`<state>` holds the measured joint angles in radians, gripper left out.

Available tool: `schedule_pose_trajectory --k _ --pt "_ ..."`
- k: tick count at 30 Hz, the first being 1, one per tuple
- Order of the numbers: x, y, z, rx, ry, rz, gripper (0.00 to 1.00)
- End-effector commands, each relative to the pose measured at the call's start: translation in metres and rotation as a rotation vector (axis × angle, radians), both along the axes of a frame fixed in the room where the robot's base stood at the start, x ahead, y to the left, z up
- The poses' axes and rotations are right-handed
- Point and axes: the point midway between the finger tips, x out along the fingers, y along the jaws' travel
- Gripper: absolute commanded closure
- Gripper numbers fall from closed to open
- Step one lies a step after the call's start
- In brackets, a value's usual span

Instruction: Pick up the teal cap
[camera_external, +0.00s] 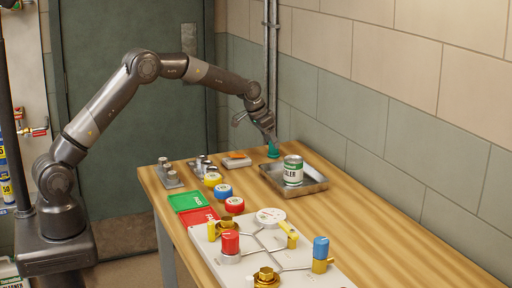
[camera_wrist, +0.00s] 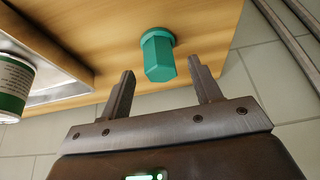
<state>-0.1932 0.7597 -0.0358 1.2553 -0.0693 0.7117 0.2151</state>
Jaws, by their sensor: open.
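The teal cap (camera_wrist: 158,56) stands on the wooden table near its back edge. It has a hexagonal body and a wider round flange. In the external view the teal cap (camera_external: 273,149) is small, behind the metal tray. My gripper (camera_wrist: 165,88) is open, with its two fingers pointing toward the cap. The cap lies just beyond the fingertips, roughly centred between them, and nothing is held. In the external view my gripper (camera_external: 273,138) is just above the cap; whether it touches cannot be told there.
A metal tray (camera_external: 317,186) holding a green and white can (camera_external: 293,171) is close to the cap. A tiled wall (camera_external: 390,130) and vertical pipes (camera_external: 270,60) stand behind. Colored tapes, green and red cards and a valve board (camera_external: 300,278) occupy the table's nearer part.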

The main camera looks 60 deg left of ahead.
Motion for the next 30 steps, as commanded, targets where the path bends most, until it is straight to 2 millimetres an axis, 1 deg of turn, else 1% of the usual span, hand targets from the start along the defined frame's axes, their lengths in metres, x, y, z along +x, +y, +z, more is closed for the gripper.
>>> schedule_pose_trajectory --k 1,6,9,16,30 --pt "0.003 0.0 -0.009 -0.001 0.003 0.0 0.42" --pt "0.013 0.001 -0.028 -0.001 0.003 0.0 0.42" --pt "0.015 0.001 -0.032 0.0 0.001 -0.001 0.42" --pt "0.015 0.001 -0.032 0.0 0.001 0.0 0.42" --pt "0.015 0.001 -0.032 0.0 0.001 0.0 0.8"
